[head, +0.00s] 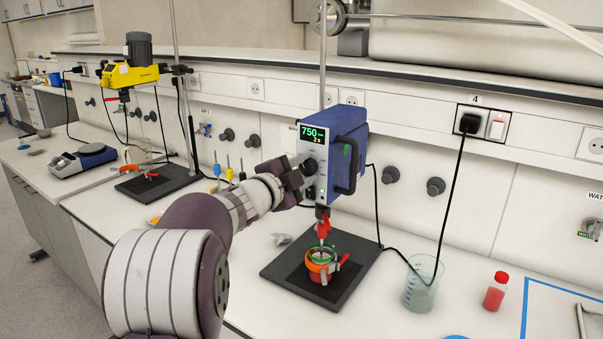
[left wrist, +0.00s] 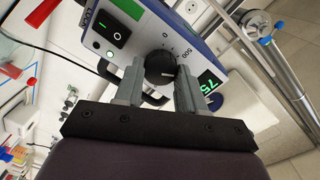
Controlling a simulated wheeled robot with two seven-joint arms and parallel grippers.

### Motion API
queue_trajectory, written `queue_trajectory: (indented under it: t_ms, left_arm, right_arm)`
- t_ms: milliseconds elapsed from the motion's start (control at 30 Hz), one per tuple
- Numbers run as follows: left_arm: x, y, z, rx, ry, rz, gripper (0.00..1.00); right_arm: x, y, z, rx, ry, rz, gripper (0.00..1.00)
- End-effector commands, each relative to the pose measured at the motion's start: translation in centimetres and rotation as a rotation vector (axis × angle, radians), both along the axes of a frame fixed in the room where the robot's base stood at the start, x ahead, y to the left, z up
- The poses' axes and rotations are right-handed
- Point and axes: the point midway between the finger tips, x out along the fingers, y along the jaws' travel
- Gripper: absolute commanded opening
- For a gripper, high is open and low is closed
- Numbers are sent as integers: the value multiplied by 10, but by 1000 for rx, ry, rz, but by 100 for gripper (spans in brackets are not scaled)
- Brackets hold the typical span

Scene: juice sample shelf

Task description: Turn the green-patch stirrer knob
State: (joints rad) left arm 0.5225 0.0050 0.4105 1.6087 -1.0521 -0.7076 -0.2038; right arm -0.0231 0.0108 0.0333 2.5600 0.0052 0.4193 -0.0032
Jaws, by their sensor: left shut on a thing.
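The blue stirrer (head: 345,150) with a grey front hangs on an upright rod; its green display reads 750. Its black knob (left wrist: 160,67) shows in the left wrist view, with a white pointer line and a scale marked 0 and 500. My left gripper (head: 302,172) is at the stirrer's front, shut on the knob, one finger on each side; the left wrist view shows both fingers (left wrist: 158,88). In the head view the gripper largely hides the knob. My right gripper is out of view.
Below the stirrer, an orange-clamped vessel (head: 322,262) stands on a black base plate (head: 350,268). A beaker (head: 421,285) and a red bottle (head: 495,292) stand to the right. A second, yellow stirrer (head: 130,75) stands to the left. A cable hangs by the beaker.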

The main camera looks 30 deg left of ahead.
Motion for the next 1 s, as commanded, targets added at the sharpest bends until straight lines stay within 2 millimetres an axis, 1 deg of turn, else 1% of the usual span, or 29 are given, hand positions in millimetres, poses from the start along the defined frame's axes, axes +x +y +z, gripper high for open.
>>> queue_trajectory:
  t_ms: [233, 267, 300, 333, 600, 700, 767, 867, 1000]
  left_arm:
    - [0, 0, 0, 0, 0, -1, 9]
    - [0, 0, 0, 0, 0, -1, 49]
    - [0, 0, 0, 0, 0, -1, 62]
    - [0, 0, 0, 0, 0, -1, 65]
    - [-1, 0, 0, -1, 0, 0, 65]
    - [-8, 1, 0, 1, -1, 0, 65]
    - [-17, 2, 0, 1, -1, 2, 65]
    - [-41, 4, 1, 1, -3, 4, 65]
    - [-80, 7, 2, 1, -2, 4, 65]
  right_arm:
    - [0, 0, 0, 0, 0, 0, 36]
    - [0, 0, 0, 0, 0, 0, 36]
    - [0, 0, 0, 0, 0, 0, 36]
    - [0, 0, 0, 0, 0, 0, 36]
    - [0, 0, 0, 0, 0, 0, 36]
    - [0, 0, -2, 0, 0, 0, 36]
    - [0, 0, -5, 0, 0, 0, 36]
    - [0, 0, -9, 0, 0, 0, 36]
    - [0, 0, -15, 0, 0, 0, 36]
